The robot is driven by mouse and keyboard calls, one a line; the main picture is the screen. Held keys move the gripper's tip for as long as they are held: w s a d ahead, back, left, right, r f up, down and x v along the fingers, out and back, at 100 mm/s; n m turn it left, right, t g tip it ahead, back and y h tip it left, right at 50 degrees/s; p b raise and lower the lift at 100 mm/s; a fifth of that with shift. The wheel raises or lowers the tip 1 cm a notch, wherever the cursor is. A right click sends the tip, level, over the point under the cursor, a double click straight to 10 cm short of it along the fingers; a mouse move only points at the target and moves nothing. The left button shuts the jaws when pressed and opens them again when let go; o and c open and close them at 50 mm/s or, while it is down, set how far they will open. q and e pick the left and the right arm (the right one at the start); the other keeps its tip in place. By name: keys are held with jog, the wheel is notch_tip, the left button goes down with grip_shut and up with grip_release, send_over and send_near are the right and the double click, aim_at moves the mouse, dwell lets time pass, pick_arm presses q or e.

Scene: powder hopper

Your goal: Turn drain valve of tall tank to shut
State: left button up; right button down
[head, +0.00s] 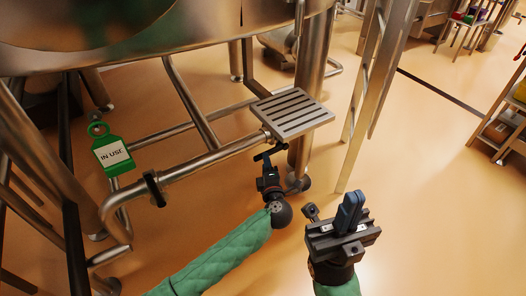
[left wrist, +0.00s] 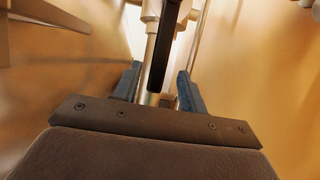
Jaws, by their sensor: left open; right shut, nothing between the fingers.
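A large steel tank (head: 200,35) fills the upper left of the head view, with a steel pipe (head: 205,160) below it. A black lever handle (head: 266,153) sits at the right end of this pipe. My left gripper (head: 269,172) is just below that handle. In the left wrist view, the black handle (left wrist: 166,45) stands between the two blue fingers of my open left gripper (left wrist: 157,88); I cannot tell whether they touch it. A second black handle (head: 154,188) sits further left on the pipe. My right gripper (head: 349,212) is shut and empty at the lower right.
A green "IN USE" tag (head: 113,153) hangs at the left. A slotted steel step (head: 291,112) is just above the left gripper. Steel legs (head: 375,85) stand to the right. Shelves (head: 505,115) are at the far right. The floor (head: 435,200) between is clear.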

aim_at(271, 152)
pick_arm(q)
jog(key=b+x, duration=0.1)
jog(key=x, duration=0.5)
jog(key=shift+w, duration=0.2)
jog(key=shift+a, duration=0.1)
jog(key=shift+c, duration=0.4)
grip_shut()
